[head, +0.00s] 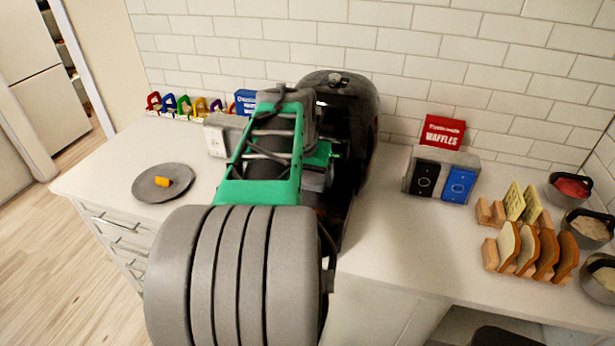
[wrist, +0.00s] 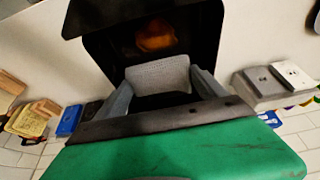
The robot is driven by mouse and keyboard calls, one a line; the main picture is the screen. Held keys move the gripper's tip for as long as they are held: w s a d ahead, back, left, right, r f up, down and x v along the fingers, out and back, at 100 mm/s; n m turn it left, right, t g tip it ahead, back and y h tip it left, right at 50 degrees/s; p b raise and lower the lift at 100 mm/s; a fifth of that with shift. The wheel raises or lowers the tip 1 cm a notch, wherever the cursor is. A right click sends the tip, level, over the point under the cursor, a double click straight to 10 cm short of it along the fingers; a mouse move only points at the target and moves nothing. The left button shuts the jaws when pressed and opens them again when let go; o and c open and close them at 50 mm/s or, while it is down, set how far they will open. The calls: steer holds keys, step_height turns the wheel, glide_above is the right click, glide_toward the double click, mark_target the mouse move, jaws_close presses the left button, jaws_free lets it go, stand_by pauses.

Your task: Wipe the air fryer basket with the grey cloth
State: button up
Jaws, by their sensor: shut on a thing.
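The black air fryer (head: 352,110) stands against the tiled wall in the head view, partly hidden behind my arm. In the wrist view a dark open cavity, which looks like the air fryer basket (wrist: 95,22), lies ahead with a blurred orange patch inside. My gripper (wrist: 160,84) is shut on the light grey cloth (wrist: 158,72), which spans between its two grey fingers. The cloth is at the mouth of the dark cavity; I cannot tell whether it touches a surface. My gripper and the cloth are hidden behind my arm in the head view.
A grey plate (head: 146,190) with an orange piece is at the left counter end. Switch boxes (head: 441,175), a red waffles box (head: 443,132), a toast rack (head: 528,250) and bowls (head: 588,230) stand at right. The counter (head: 400,240) between fryer and rack is clear.

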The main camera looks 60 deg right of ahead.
step_height(320, 180, down, 12)
steer(key=b, duration=0.8)
steer(key=shift+w, duration=0.1)
steer(key=shift+f+b, duration=0.3)
steer(key=shift+f, duration=0.05)
stand_by(0.3)
